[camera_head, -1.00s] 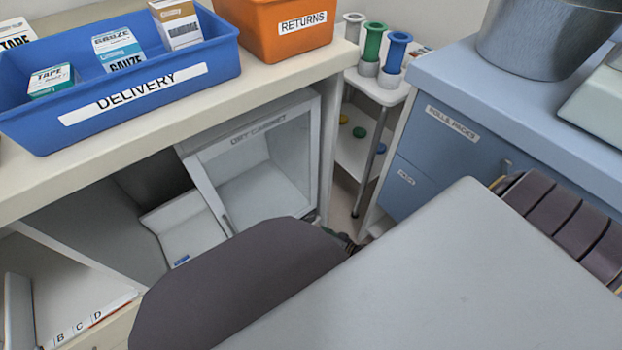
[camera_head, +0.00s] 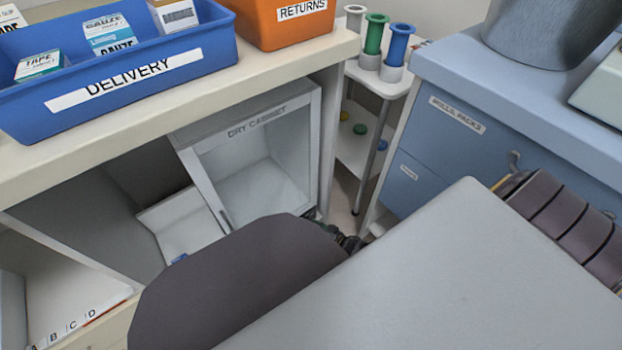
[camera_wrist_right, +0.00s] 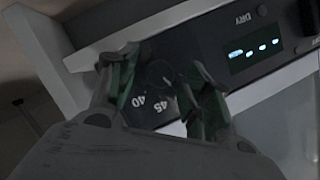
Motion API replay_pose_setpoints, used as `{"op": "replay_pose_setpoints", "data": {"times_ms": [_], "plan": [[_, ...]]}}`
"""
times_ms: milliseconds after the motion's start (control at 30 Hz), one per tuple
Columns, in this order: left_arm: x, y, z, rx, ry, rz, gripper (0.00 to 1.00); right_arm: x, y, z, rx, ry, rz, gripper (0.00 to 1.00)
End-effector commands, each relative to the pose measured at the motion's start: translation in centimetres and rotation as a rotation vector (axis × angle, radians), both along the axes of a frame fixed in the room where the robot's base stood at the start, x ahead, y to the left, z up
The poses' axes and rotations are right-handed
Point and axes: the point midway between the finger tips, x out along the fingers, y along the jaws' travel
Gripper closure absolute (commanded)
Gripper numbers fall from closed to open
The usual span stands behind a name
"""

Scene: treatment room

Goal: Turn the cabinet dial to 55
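The white dry cabinet (camera_head: 258,122) stands under the cream counter in the head view, its dial hidden there. In the right wrist view its dark control panel (camera_wrist_right: 272,62) carries a lit display (camera_wrist_right: 253,49), its digits too blurred to read. The dial (camera_wrist_right: 157,74) is dark and hard to make out, with the marks 40 and 45 beside it. My right gripper (camera_wrist_right: 160,80) has its two green-padded fingers apart, one on each side of the dial. I cannot tell whether they touch it. My left gripper is not in view.
The blue delivery bin (camera_head: 205,75) and orange returns bin (camera_head: 262,28) stand on the counter (camera_head: 285,72) above the cabinet. A blue drawer unit (camera_head: 425,150) is at the right. A narrow gap with a small white stand (camera_head: 375,82) lies between them. My own arm parts cover the foreground.

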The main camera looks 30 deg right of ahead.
Motion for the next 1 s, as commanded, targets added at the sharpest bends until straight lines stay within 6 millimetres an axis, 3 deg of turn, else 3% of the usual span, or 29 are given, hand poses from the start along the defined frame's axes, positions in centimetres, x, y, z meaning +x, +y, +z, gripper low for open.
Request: {"op": "replay_pose_setpoints", "data": {"times_ms": [67, 333, 1000], "plan": [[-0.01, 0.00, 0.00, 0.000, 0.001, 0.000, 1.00, 0.00, 0.01, 0.00, 0.000, 0.000, 0.000, 0.61], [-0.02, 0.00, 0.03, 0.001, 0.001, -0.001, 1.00, -0.02, 0.01, -0.01, 0.000, 0.000, 0.000, 0.95], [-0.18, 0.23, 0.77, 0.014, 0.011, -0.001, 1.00, -0.11, 0.17, 0.11, -0.132, -0.008, -0.001, 0.96]]}}
